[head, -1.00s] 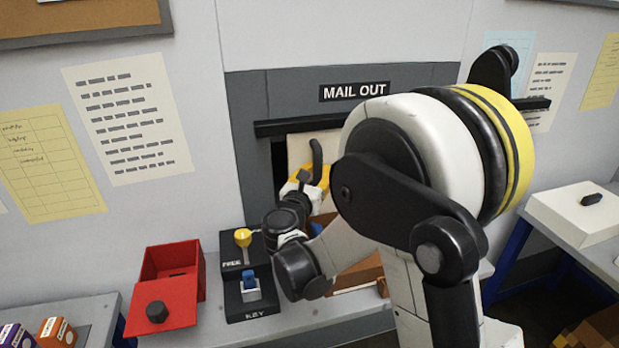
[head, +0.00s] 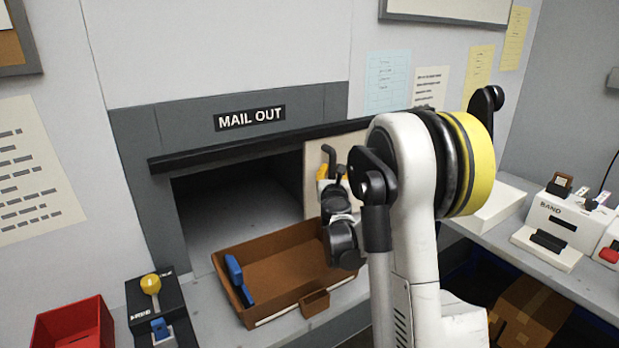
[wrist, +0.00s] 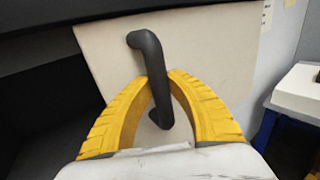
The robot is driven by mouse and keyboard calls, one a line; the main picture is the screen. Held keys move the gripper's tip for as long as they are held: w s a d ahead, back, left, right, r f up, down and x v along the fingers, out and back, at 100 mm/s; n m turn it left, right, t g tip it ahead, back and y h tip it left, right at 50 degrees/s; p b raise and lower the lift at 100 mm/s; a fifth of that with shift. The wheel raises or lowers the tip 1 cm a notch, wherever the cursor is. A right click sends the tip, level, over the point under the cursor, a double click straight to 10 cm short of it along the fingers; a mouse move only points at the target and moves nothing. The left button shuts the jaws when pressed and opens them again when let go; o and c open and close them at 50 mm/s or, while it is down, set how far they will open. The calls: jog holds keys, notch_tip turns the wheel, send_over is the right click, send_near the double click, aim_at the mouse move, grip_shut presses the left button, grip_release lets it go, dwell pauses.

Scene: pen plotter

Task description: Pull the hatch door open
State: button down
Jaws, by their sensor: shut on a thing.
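The hatch door (head: 313,190) is a cream panel under the black rail of the MAIL OUT hatch. It stands at the right, and the dark hatch opening (head: 235,205) shows to its left. The door's black bar handle (wrist: 150,60) stands upright in the wrist view; its top also shows in the head view (head: 328,158). My gripper (wrist: 159,85) has its yellow fingers shut on the handle's lower half. In the head view my arm hides the right part of the door.
A brown tray (head: 285,262) with a blue handle lies on the ledge before the opening. A black lever box (head: 150,305) and a red bin (head: 75,325) are at lower left. A right-hand counter (head: 510,228) carries white devices. A black rail (head: 260,148) runs above the door.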

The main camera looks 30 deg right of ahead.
jog(key=shift+d, duration=2.7)
jog(key=c, duration=1.3)
grip_release()
jog(key=shift+s, duration=0.1)
jog(key=shift+o, duration=0.2)
jog(key=v, duration=1.2)
